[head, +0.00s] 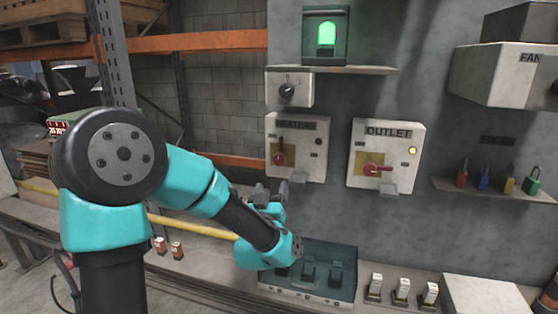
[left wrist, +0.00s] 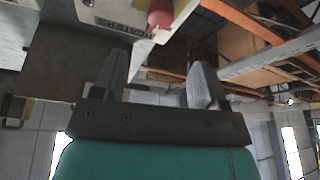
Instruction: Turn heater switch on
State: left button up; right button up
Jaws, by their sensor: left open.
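The heater switch box (head: 312,155) is a pale box on the grey wall panel, labelled HEATER. Its red handle (head: 279,154) stands about upright on a yellow plate, and its small lamp (head: 318,141) looks dark. My left gripper (head: 270,190) is open and empty, just below the box and apart from the handle. In the left wrist view the gripper (left wrist: 163,68) has its fingers spread. The red handle (left wrist: 160,12) shows there at the top edge, beyond the fingers and partly cut off. My right gripper is not in view.
The outlet box (head: 400,180) is to the right, its red handle sideways and its lamp lit yellow. A small knob box (head: 296,92) and a shelf (head: 375,70) with a green light are above.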

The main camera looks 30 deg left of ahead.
aim_at(278, 161)
pick_arm(q)
jog(key=x, duration=1.2)
jog(key=shift+w+a+r, duration=0.1)
jog(key=shift+w+r, duration=0.05)
jog(key=shift+w, duration=0.05)
jog(key=shift+c, duration=0.3)
jog(key=c, duration=0.9)
jog(key=shift+o, duration=0.2)
